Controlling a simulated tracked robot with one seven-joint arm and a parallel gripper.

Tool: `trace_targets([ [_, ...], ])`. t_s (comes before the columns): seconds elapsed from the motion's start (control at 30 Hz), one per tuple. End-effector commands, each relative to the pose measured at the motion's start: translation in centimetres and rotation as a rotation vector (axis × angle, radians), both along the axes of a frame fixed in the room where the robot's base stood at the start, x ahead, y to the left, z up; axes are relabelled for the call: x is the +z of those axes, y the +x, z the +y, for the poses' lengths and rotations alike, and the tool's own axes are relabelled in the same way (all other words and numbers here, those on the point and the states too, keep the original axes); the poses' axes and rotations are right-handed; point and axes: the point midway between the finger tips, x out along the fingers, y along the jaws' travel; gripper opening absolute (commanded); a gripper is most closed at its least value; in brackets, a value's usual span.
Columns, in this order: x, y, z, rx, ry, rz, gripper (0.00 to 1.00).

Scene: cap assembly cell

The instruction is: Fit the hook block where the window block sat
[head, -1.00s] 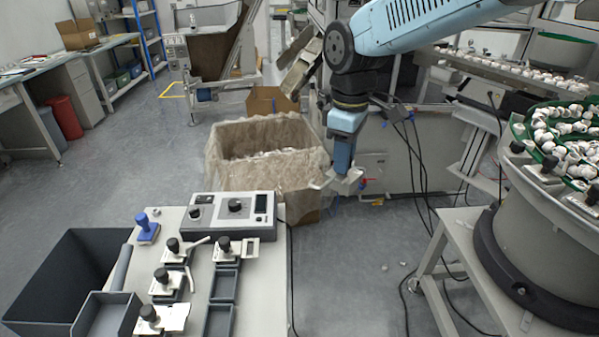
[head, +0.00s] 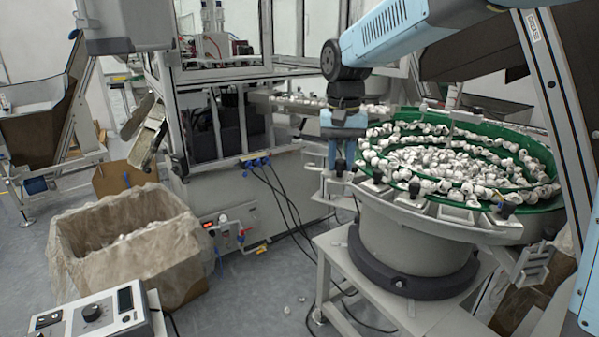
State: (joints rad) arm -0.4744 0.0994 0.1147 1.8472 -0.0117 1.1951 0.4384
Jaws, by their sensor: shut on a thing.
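My gripper (head: 342,162) points down in the head view, in front of the left part of the feeder bowl's rim. It is shut on a pale block, the hook block by its thin arm in the earlier view. The block is small and hard to make out against the rim; I cannot tell whether it touches it. Several black-knobbed blocks sit along the front rim, one just right of my gripper (head: 377,177), another (head: 414,190) further right, and one (head: 507,210) past a wider gap. The window block cannot be made out.
The feeder bowl (head: 480,232) with a green inside holds many white caps and stands on a pale stand. A lined carton (head: 130,250) and a control box (head: 100,318) are at the left. A grey bracket (head: 532,265) is at the lower right.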

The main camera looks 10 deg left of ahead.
Motion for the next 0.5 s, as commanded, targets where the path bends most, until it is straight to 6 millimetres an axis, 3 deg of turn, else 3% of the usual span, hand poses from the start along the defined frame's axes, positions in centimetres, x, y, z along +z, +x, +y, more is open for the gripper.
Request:
trace_targets([
  [0.03, 0.4, 0.6, -1.8, -0.091, 0.000, -0.001, 0.00],
  [0.2, 1.7, 2.0, -6.9, -0.396, 0.001, -0.003, 0.00],
  [0.5, 3.7, 2.9, -16.0, -0.931, 0.000, -0.001, 0.00],
])
